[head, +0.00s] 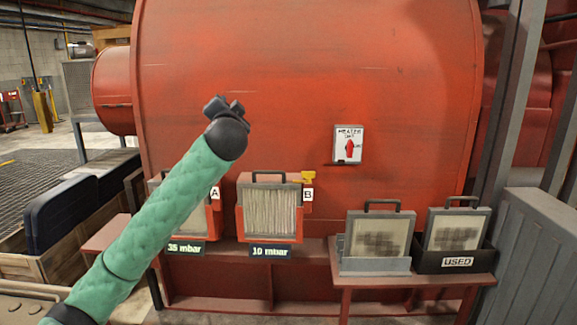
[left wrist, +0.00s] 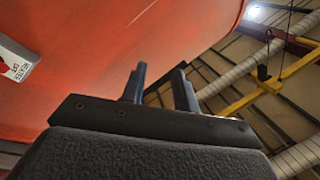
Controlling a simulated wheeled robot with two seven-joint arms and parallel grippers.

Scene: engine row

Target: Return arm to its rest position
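My left arm, in a green sleeve, reaches up from the lower left of the head view. Its gripper (head: 224,104) is raised in front of the big red tank (head: 300,60), above filter slot A, and points upward. In the left wrist view the two fingers (left wrist: 160,88) stand apart with nothing between them. My right arm and gripper are not in view.
Filter A is partly hidden behind my arm. Filter B (head: 269,207) sits in its red holder by a yellow lever (head: 308,178). A grey-framed filter (head: 379,236) and one in the USED bin (head: 457,229) stand on the right shelf.

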